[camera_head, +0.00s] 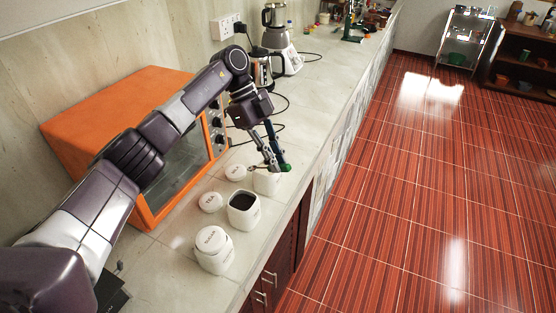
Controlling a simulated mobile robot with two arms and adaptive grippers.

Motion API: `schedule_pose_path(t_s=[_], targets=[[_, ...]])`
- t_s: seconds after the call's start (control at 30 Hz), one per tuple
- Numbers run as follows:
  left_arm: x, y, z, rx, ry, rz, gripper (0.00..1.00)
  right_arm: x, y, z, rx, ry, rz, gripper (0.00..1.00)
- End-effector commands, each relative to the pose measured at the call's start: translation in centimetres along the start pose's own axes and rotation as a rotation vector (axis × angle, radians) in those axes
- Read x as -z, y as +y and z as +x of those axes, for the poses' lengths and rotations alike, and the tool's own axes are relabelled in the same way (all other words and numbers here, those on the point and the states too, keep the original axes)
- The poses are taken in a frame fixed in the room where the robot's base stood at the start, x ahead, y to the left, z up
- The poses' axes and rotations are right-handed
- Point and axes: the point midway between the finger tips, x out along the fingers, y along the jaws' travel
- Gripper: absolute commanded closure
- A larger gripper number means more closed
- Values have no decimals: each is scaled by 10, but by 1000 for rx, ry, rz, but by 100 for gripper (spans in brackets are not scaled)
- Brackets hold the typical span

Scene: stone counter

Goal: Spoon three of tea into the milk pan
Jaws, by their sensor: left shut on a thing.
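My left gripper (277,167) is shut on a thin thing, seemingly a spoon (257,168), only a sliver of which shows. It is above a white canister (267,184), whose top is partly hidden by the gripper. An open white canister (243,222) with dark contents, likely tea, stands in front of it. A white lid marked TEA (210,202) lies to its left. I cannot make out a milk pan. My right gripper is not in view.
A closed canister marked SUGAR (213,252) stands nearest on the stone counter. Another white lid (236,172) lies behind the open canister. An orange oven (120,108) stands by the wall. A metal kettle (262,68) and a blender (280,45) stand farther back.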

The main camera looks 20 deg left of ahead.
Motion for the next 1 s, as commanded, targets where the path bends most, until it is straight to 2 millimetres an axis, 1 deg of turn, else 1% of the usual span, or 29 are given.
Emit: schedule_pose_path(t_s=[0.4,0.6,0.8,1.0], targets=[[-27,-10,-1,286,49,-468,100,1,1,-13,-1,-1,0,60],[-38,-14,0,409,68,-651,100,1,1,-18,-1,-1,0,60],[-46,-16,0,478,78,-753,100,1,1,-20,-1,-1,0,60],[-50,-17,3,498,86,-777,100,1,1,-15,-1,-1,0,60]])
